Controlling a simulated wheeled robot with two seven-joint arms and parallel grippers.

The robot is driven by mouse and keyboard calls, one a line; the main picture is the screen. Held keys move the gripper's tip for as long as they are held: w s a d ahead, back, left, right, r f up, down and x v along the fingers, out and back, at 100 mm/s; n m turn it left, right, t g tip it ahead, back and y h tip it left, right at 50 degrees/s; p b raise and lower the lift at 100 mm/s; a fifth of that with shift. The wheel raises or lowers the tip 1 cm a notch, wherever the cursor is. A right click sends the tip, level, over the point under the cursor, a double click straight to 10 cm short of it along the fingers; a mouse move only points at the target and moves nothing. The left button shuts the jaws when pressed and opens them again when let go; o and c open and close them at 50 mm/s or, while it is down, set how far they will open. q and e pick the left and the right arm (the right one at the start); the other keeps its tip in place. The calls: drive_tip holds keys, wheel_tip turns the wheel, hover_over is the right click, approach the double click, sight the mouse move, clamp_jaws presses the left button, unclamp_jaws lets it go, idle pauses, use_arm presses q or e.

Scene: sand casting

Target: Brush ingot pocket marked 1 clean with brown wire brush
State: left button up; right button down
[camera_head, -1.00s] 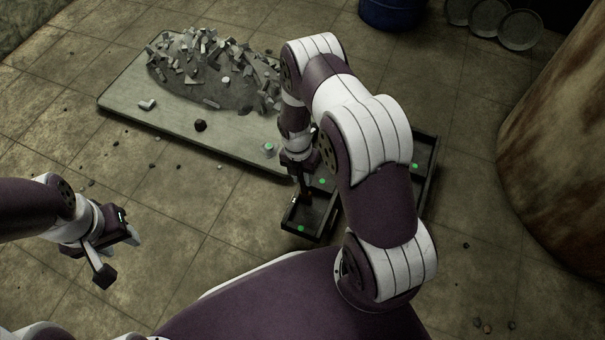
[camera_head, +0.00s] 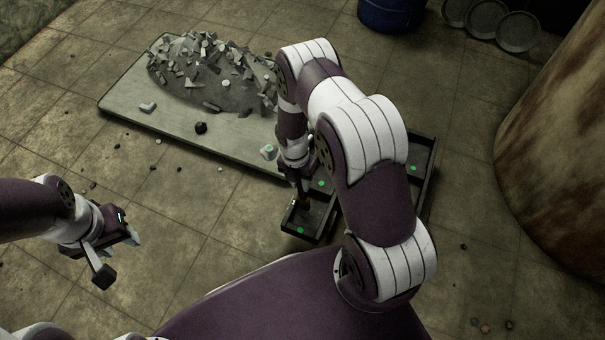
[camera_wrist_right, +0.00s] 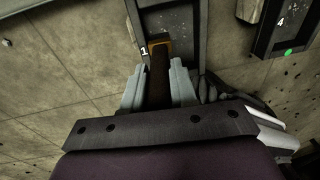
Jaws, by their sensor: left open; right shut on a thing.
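My right gripper (camera_wrist_right: 160,88) is shut on the brown wire brush (camera_wrist_right: 160,70), which points away between the pale fingers. The brush head is at the near end of the dark ingot pocket marked 1 (camera_wrist_right: 194,62). Whether the bristles touch the pocket floor cannot be told. In the head view the brush (camera_head: 304,199) reaches down into the front-left pocket (camera_head: 316,234), which has a green dot at its near end. My right arm hides part of the other pockets. My left gripper (camera_head: 119,256) is open and empty over the floor at the left.
A pocket marked 4 (camera_wrist_right: 261,42) with a green dot lies to the right in the wrist view. A pale board (camera_head: 120,107) behind holds a heap of grey metal scraps (camera_head: 205,75). A blue drum (camera_head: 390,14) and a large rusty cylinder (camera_head: 560,150) stand further off.

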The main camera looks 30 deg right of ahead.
idle(0.3)
drive_tip(key=shift+w+d, duration=0.2)
drive_tip(key=shift+d, duration=0.05)
drive_tip(key=shift+w+d, duration=0.55)
drive_tip(key=shift+d, duration=0.1)
drive_tip(key=shift+s+a, duration=0.1)
drive_tip(key=shift+s+a, duration=0.35)
drive_tip(key=shift+a, duration=0.05)
drive_tip(key=shift+s+a+f+p, duration=0.1)
drive_tip(key=shift+s+a+p, duration=0.3)
